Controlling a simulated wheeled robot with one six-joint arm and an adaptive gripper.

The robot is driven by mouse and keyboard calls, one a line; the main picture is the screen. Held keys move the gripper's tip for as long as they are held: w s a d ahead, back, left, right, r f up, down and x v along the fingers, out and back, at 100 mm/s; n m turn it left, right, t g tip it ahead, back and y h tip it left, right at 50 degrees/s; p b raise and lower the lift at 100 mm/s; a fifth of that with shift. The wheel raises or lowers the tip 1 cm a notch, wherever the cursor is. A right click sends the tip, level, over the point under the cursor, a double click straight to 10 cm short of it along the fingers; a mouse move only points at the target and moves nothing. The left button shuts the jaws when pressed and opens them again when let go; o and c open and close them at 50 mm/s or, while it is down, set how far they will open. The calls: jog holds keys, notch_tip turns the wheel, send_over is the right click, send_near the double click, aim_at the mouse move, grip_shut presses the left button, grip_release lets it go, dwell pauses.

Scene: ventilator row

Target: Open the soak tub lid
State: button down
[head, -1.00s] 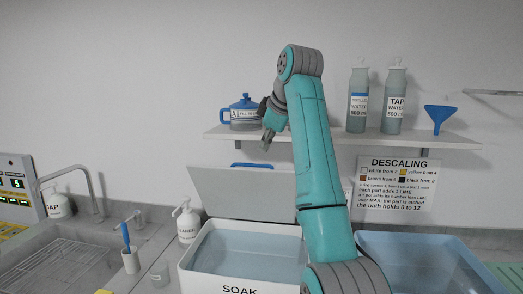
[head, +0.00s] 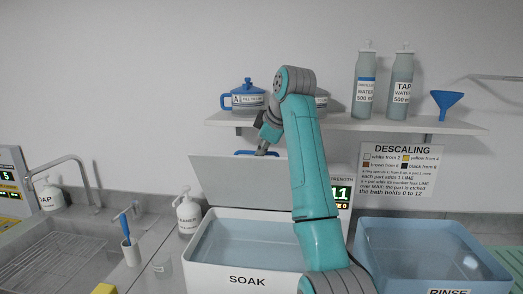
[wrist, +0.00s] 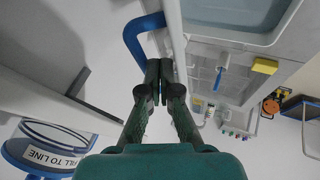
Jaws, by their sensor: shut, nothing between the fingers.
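The soak tub (head: 240,279) is white, labelled SOAK, and holds water. Its grey lid (head: 235,180) stands raised at the tub's back, leaning slightly backward, so the tub is uncovered. A blue handle (head: 244,153) shows at the lid's top edge, and also in the wrist view (wrist: 140,36). My gripper (head: 262,151) is shut and empty at the lid's top edge, beside the handle. In the wrist view my fingertips (wrist: 159,68) are together close to the lid's edge; whether they touch it I cannot tell. My arm hides the lid's right end.
A shelf (head: 445,126) above holds a blue-lidded jar (head: 245,97), two bottles and a blue funnel (head: 447,103). The blue rinse tub (head: 430,235) stands right. A cleaner bottle (head: 188,213) and sink (head: 45,255) are left. A strength display (head: 341,194) is behind my arm.

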jog(key=shift+w+d+r, duration=0.1)
jog(key=shift+w+r, duration=0.15)
jog(key=shift+w, duration=0.35)
jog(key=shift+w+a+r, duration=0.1)
jog(key=shift+w+r, duration=0.1)
jog(key=shift+w, duration=0.4)
jog(key=shift+w+d+r, duration=0.1)
jog(key=shift+w+r, duration=0.15)
jog(key=shift+w, duration=0.35)
